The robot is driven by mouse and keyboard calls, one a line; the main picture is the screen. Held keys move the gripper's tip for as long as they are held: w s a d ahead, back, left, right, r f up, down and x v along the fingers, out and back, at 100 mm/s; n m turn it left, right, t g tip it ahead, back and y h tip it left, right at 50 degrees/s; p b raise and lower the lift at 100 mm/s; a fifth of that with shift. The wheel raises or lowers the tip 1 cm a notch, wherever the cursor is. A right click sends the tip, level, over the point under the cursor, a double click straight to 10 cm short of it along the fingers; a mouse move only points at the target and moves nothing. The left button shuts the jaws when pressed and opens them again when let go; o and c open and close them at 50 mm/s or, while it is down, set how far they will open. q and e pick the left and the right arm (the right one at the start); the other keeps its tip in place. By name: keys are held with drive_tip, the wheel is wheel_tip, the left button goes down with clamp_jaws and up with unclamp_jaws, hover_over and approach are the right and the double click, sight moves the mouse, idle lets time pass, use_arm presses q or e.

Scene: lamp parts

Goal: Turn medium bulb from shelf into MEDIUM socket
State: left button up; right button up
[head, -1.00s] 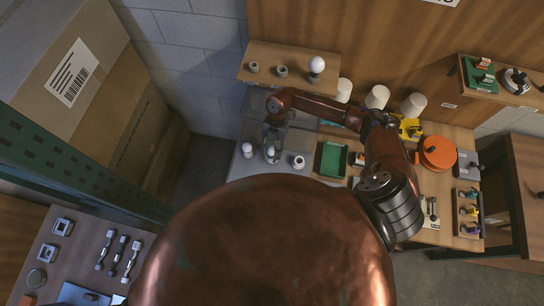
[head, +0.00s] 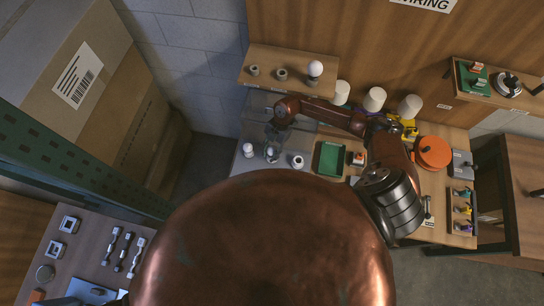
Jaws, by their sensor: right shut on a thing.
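My right gripper (head: 273,138) points down over the left part of the workbench. It is shut on a white bulb (head: 271,153), which I take to be the medium bulb, at the middle of three lamp positions. The socket beneath is mostly hidden, and I cannot tell how deep the bulb sits. To its left is another white bulb (head: 248,148), upright in its place. To its right is an empty white socket (head: 297,162) with a dark opening. The largest bulb (head: 315,69) stands on the shelf (head: 299,87) beside two empty holders (head: 281,74). My left gripper is out of view.
White lampshades (head: 374,99) stand behind my right arm. A green tray (head: 329,160), an orange round container (head: 432,152) and a bin of coloured parts (head: 462,210) lie to the right. Cardboard boxes (head: 70,60) and a green rack post (head: 70,160) stand left.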

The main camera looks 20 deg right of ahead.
drive_tip(key=shift+w+a+r, duration=0.15)
drive_tip(key=shift+w, duration=0.15)
drive_tip(key=o, duration=1.2)
drive_tip(key=shift+o, duration=1.1)
drive_tip(key=shift+s, duration=0.2)
drive_tip(key=shift+v, duration=3.9)
